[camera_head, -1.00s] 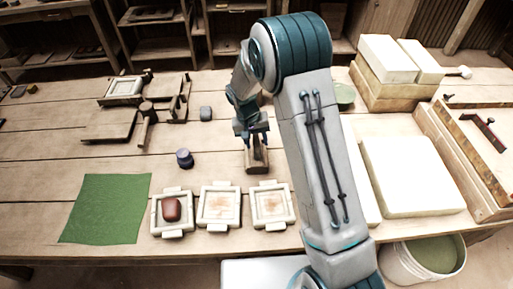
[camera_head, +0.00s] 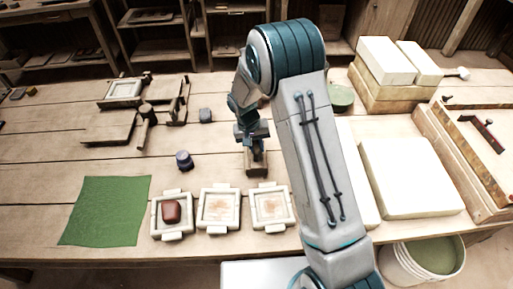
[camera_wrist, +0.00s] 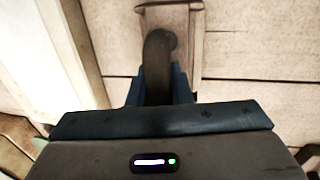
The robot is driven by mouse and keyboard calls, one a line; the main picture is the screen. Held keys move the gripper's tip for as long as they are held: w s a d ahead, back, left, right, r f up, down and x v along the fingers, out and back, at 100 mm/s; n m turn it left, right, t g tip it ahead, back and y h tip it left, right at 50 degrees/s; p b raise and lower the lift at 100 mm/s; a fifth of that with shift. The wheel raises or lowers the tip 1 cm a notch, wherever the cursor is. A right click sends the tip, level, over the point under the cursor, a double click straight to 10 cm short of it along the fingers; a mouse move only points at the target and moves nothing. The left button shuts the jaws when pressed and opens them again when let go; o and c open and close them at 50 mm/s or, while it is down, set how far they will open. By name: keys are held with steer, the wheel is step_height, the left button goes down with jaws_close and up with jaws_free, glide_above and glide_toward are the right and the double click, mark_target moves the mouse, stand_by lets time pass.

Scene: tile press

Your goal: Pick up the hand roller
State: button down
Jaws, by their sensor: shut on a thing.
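The hand roller shows in the wrist view as a dark rounded handle (camera_wrist: 158,50) between my two blue fingers. Its roller part is not clearly visible. My gripper (camera_wrist: 160,78) is shut on this handle. In the head view my gripper (camera_head: 254,146) points down at a small wooden holder (camera_head: 257,169) on the bench, behind the white-framed trays. The holder also shows beyond the handle in the wrist view (camera_wrist: 193,45). The roller is mostly hidden by my gripper in the head view, and I cannot tell whether it still touches the holder.
White-framed trays (camera_head: 290,207) stand along the front edge, the left one holding a brown lump (camera_head: 171,211). A green mat (camera_head: 105,212) lies at left. A dark knob-like piece (camera_head: 184,160) stands left of my gripper. White slabs (camera_head: 410,178) fill the right. Bench between is clear.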

steer(key=shift+r, duration=0.6)
step_height(320, 180, up, 3)
steer(key=shift+w+b, duration=0.1)
steer(key=shift+b, duration=0.35)
steer(key=s+d+r+b, duration=0.1)
steer(key=s+d+r, duration=0.5)
steer(key=d, duration=0.3)
steer(key=shift+s+r+b, duration=0.3)
steer(key=shift+s+r, duration=0.05)
steer(key=shift+s, duration=0.4)
steer(key=shift+d, duration=0.1)
